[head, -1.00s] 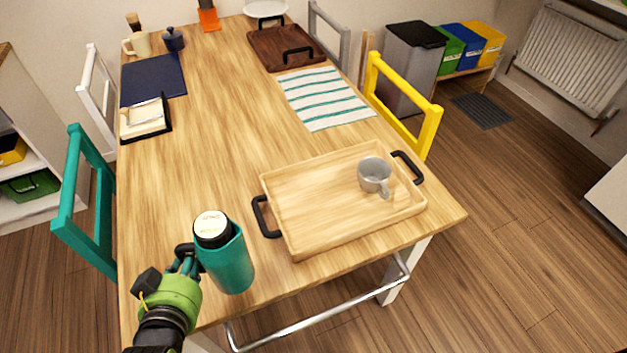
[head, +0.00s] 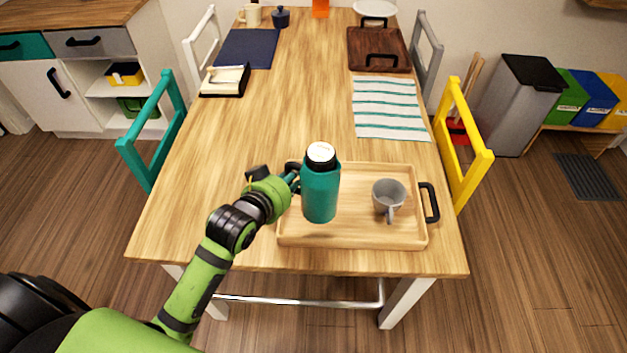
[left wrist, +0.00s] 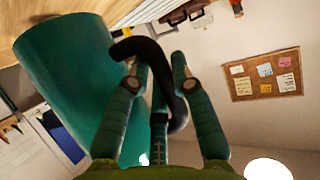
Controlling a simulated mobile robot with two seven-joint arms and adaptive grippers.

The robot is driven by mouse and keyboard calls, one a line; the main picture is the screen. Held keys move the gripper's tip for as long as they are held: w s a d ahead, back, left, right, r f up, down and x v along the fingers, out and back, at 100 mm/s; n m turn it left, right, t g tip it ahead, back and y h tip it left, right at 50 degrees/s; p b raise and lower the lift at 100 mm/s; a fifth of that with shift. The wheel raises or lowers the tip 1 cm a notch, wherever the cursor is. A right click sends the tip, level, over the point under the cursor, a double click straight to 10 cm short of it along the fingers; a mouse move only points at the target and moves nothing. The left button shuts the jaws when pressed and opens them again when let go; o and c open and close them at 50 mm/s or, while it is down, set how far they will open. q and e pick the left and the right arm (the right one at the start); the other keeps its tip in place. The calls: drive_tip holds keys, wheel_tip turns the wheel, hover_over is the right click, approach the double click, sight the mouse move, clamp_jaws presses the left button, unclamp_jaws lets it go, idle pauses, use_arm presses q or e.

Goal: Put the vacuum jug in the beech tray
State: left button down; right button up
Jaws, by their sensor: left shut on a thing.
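The vacuum jug (head: 320,192) is teal with a black neck and a pale lid top, and it is upright in the head view. My left gripper (head: 292,181) is shut on its black handle, which shows between the fingers in the left wrist view (left wrist: 157,85). The jug's teal body (left wrist: 70,75) fills the left of that view. The beech tray (head: 355,237) lies at the near end of the table with black handles. The jug overlaps the tray's left part in the head view; I cannot tell whether its base touches the tray. My right gripper is not in view.
A grey mug (head: 388,196) stands in the right part of the tray. A striped cloth (head: 390,108) lies behind it, and a dark wooden tray (head: 378,48) farther back. A yellow chair (head: 468,145) is at the right, a teal chair (head: 150,130) at the left. The table's middle is clear.

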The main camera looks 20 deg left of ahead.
use_arm(q)
drive_tip(key=shift+w+a+f, duration=0.25)
drive_tip(key=shift+w+f, duration=1.7)
drive_tip(key=shift+f, duration=0.1)
drive_tip(key=shift+w+a+f, duration=0.2)
drive_tip(key=shift+w+f, duration=1.7)
drive_tip(key=shift+f, duration=0.15)
drive_tip(key=shift+f, duration=0.15)
drive_tip(key=c, duration=1.1)
unclamp_jaws()
drive_tip(key=shift+s+f, duration=0.1)
drive_tip(key=shift+f, duration=0.05)
drive_tip(key=shift+s+r, duration=0.1)
drive_tip(key=shift+r, duration=0.1)
drive_tip(key=v, duration=1.1)
drive_tip(key=shift+s+r, duration=0.15)
drive_tip(key=shift+s, duration=0.2)
